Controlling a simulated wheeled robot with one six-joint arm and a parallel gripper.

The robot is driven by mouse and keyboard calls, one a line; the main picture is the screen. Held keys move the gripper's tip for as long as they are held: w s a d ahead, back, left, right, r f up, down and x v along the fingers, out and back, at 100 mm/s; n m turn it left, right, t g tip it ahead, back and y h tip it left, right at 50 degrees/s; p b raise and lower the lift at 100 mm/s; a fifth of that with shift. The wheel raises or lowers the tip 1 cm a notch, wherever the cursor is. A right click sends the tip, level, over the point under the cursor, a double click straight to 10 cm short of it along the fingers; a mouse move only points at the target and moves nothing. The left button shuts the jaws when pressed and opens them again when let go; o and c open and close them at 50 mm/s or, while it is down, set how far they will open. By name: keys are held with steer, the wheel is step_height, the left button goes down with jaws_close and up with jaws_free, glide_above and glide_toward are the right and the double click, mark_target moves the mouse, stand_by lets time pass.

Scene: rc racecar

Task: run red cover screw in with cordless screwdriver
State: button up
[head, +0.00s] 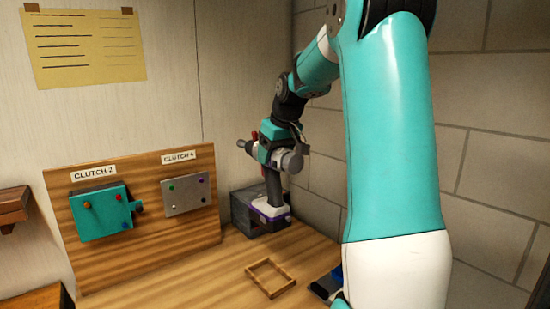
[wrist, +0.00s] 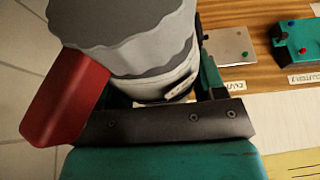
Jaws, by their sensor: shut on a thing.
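My gripper (head: 266,152) is shut on the cordless screwdriver (head: 273,187), whose nose points left toward the board; its handle and purple-trimmed battery hang below. In the wrist view the screwdriver's grey body (wrist: 135,45) and a red part fill the upper left. A teal cover (head: 102,222) sits under the CLUTCH 2 label on the wooden board. The screwdriver's nose is apart from the cover. A grey plate (head: 185,200) with coloured heads sits under CLUTCH 4.
A dark grey box (head: 240,215) stands behind the battery; contact between them is unclear. An empty wooden frame (head: 255,272) lies on the table. The wooden board (head: 150,245) stands upright at left. A block wall (head: 325,150) is close on the right. The table front is mostly clear.

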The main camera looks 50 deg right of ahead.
steer(key=shift+r+p, duration=1.1)
steer(key=shift+r, duration=0.55)
